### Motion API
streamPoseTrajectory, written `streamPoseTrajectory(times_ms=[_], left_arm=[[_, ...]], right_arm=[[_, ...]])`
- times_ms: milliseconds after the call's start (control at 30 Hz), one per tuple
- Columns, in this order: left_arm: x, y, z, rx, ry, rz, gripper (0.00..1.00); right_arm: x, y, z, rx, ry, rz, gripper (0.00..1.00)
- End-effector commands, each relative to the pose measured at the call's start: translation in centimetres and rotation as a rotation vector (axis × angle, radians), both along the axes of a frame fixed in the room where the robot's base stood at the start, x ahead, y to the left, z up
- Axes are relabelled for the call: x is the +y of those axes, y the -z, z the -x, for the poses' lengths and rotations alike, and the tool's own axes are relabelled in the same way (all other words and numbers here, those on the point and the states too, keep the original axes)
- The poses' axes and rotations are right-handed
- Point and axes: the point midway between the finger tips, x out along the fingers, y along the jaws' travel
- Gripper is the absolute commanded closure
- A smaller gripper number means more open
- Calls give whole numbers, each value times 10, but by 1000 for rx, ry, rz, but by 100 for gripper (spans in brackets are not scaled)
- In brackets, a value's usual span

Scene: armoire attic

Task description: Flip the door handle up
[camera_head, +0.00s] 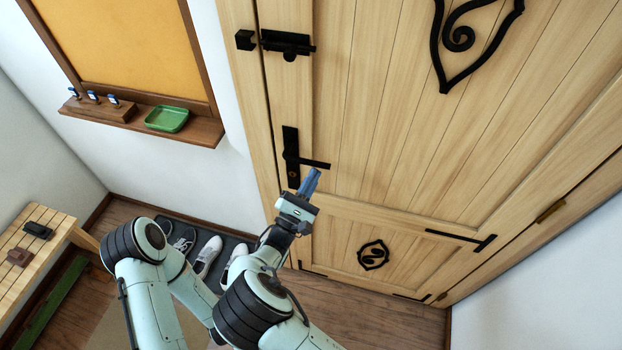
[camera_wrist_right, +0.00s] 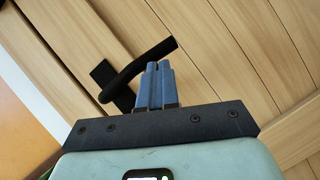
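The black door handle (camera_head: 315,164) is a lever on a tall black plate (camera_head: 291,157) on the wooden door. The lever points right, roughly level with a slight droop. My right gripper (camera_head: 312,181) has blue fingers and sits just below the lever's free end. In the right wrist view its fingers (camera_wrist_right: 157,75) are together with nothing between them. There the curved lever (camera_wrist_right: 137,70) passes just beyond the fingertips; I cannot tell whether they touch. My left gripper is not in view.
A black bolt latch (camera_head: 287,44) sits higher on the door (camera_head: 400,130). A wall shelf (camera_head: 200,131) with a green tray (camera_head: 167,119) is at left. Shoes (camera_head: 207,254) lie on a dark mat below. A slatted bench (camera_head: 30,255) stands at far left.

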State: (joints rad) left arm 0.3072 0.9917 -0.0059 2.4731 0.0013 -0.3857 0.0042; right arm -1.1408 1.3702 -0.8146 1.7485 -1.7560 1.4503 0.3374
Motion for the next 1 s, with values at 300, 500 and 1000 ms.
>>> streamPoseTrajectory(times_ms=[300, 500, 1000], left_arm=[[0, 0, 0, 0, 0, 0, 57], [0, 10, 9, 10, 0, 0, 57], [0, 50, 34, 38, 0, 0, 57]], right_arm=[[-2, -1, 0, -3, 5, 0, 100], [1, 14, 5, 0, 5, 0, 100], [31, 76, 76, 1, 7, 2, 100]])
